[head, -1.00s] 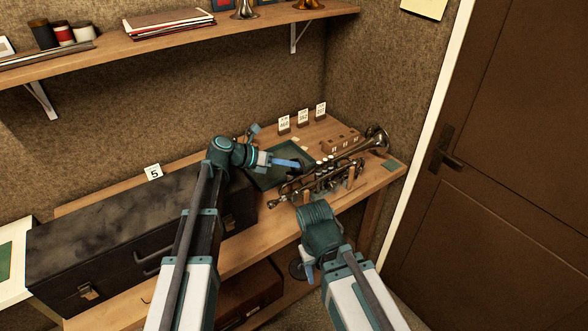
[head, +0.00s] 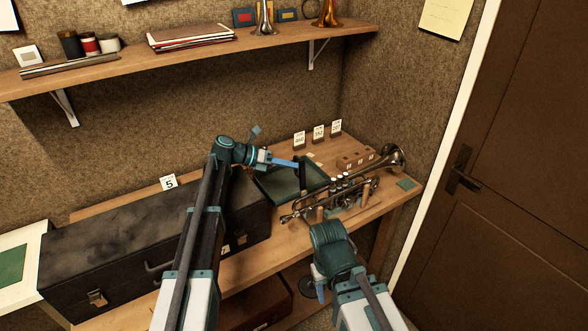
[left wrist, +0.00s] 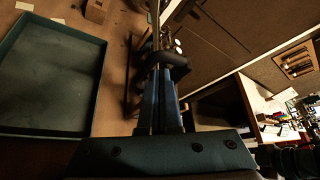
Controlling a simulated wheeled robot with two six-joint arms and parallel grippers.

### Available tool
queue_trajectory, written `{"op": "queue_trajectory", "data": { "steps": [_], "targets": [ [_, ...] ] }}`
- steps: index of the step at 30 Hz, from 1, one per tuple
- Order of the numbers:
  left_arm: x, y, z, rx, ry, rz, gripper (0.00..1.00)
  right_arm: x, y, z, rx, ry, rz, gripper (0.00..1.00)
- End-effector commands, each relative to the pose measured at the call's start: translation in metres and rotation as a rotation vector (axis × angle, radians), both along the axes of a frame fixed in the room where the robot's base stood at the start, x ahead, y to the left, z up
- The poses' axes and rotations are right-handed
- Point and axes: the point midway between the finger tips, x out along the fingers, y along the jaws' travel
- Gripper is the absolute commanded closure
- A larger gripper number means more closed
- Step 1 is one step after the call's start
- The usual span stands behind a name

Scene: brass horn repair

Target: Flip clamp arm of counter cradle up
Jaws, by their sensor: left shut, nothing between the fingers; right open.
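A brass trumpet (head: 350,192) lies across the wooden supports of the counter cradle (head: 319,213) at the bench's right end. A dark bar (head: 303,175), apparently the cradle's clamp arm, stands roughly upright at the trumpet's left side. My left gripper (head: 297,163) is shut and empty, its blue fingertips close to the top of this bar; I cannot tell whether they touch. In the left wrist view, a dark part (left wrist: 168,60) lies just past the fingers (left wrist: 160,85). My right gripper (head: 318,284) is open, low in front of the bench edge, partly hidden by its wrist.
A green tray (head: 275,186) lies behind the cradle, with a wooden block (head: 357,160) and number cards (head: 318,133) near it. A long black case (head: 120,240) fills the bench's left. A shelf (head: 200,53) hangs above; a door (head: 520,180) stands right.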

Motion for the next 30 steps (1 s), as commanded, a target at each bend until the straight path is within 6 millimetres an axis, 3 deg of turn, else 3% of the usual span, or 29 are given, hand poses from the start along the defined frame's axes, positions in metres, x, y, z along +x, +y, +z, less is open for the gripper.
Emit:
{"op": "queue_trajectory", "data": {
  "steps": [12, 30],
  "targets": [
    [0.015, 0.011, -0.012, 0.002, -0.001, 0.003, 1.0, 0.0, 0.0, -0.012, 0.0, 0.0, 0.0, 0.5],
    [0.02, 0.016, -0.015, 0.007, -0.001, 0.01, 1.0, 0.0, 0.0, -0.014, 0.0, 0.0, 0.0, 0.5]
  ]
}}
